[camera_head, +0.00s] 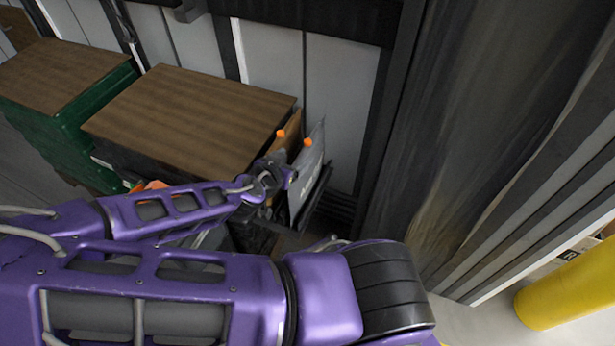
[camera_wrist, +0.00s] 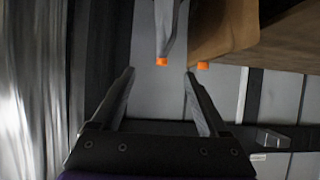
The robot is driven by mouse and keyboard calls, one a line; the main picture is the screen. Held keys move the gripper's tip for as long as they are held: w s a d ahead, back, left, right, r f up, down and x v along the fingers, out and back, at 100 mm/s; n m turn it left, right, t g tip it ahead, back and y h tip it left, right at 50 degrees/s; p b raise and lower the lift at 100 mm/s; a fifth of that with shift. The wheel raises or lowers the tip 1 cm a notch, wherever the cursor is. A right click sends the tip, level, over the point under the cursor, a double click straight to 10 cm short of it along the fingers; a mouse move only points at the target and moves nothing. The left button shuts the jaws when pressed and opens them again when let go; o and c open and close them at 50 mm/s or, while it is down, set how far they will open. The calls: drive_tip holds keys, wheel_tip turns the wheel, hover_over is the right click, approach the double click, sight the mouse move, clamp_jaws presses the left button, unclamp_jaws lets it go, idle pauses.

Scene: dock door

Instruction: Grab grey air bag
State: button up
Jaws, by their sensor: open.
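The grey air bag (camera_head: 309,178) stands upright on edge at the right end of the wood-topped units in the head view, with an orange cap on its top corner. In the wrist view the grey bag (camera_wrist: 168,28) is seen nearly edge-on, its orange cap between the tips of my fingers in the picture. My gripper (camera_wrist: 159,73) is open, with nothing between its fingers. In the head view my gripper (camera_head: 280,172) is beside the bags; its fingers are hard to make out there. I cannot tell whether it touches the grey bag.
A brown air bag (camera_head: 291,132) with its own orange cap stands close beside the grey one; it also shows in the wrist view (camera_wrist: 222,28). A wood-topped unit (camera_head: 190,115) is to the left. A dark curtain (camera_head: 450,130) hangs right, beyond it a yellow post (camera_head: 565,290).

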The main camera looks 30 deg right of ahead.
sight(302, 153)
drive_tip(key=x, duration=0.5)
drive_tip(key=shift+b, duration=0.35)
drive_tip(key=w+d+f, duration=0.1)
drive_tip(key=w+d+f+b, duration=0.1)
drive_tip(key=f, duration=0.1)
drive_tip(key=shift+w+d, duration=0.15)
drive_tip(key=shift+w+d+f, duration=0.25)
drive_tip(key=shift+d, duration=0.1)
clamp_jaws()
idle(0.7)
